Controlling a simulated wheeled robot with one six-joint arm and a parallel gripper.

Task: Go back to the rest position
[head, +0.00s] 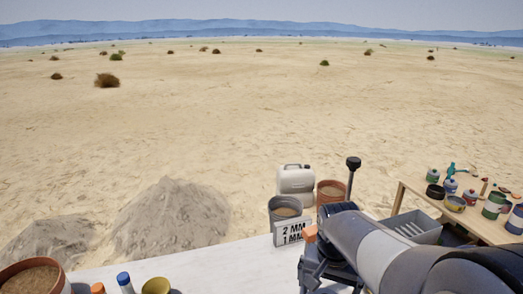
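My arm reaches in from the lower right of the head view. My gripper (312,240) appears at its far end, over the right part of the white table (225,265). An orange tip shows beside the "2 MM / 1 MM" sign (291,232). The arm hides much of the gripper, so I cannot see whether its fingers are apart or whether it holds anything.
A grey bucket (285,208), a white jerrycan (295,181) and a terracotta bucket (330,191) stand behind the sign. A wooden table (410,188) with cans and a grey bin (412,226) are at right. A sand-filled pot (33,276) and small containers are lower left.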

